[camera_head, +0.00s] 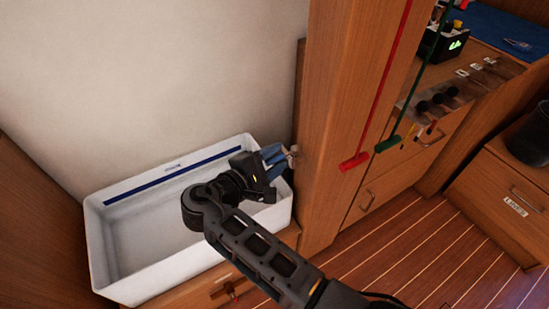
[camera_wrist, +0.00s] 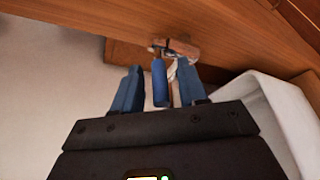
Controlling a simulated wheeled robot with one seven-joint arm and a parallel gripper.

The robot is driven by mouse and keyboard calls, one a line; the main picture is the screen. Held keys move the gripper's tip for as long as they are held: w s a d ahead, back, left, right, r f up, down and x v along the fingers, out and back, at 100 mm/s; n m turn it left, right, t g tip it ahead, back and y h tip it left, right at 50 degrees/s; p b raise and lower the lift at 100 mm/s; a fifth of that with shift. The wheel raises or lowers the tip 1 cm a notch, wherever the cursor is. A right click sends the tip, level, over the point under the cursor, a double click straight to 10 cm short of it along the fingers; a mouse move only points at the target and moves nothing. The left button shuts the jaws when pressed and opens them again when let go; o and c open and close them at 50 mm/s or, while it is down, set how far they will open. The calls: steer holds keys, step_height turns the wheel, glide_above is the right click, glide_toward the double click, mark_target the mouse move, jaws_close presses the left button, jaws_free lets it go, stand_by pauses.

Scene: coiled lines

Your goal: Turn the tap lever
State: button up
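The tap (camera_wrist: 178,50) is a small metallic fitting on the wooden panel, and it also shows in the head view (camera_head: 293,156). Its lever appears to be the blue bar (camera_wrist: 160,82) pointing toward my gripper in the wrist view. My gripper (camera_head: 273,162) has blue fingers and reaches to the tap above the right end of the white basin. In the wrist view my gripper (camera_wrist: 158,88) is open, with the blue bar between its fingers. In the head view the fingers largely hide the lever.
The white basin (camera_head: 94,240) lies below my gripper and appears empty. A tall wooden panel (camera_head: 325,130) stands right beside the tap. Red (camera_head: 385,85) and green (camera_head: 408,80) T-handled bars hang farther right. A striped wooden floor (camera_head: 415,255) is open at lower right.

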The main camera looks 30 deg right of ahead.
steer(key=shift+a, duration=0.1)
steer(key=v, duration=0.7)
steer(key=shift+s+a+r, duration=0.1)
steer(key=shift+a, duration=0.2)
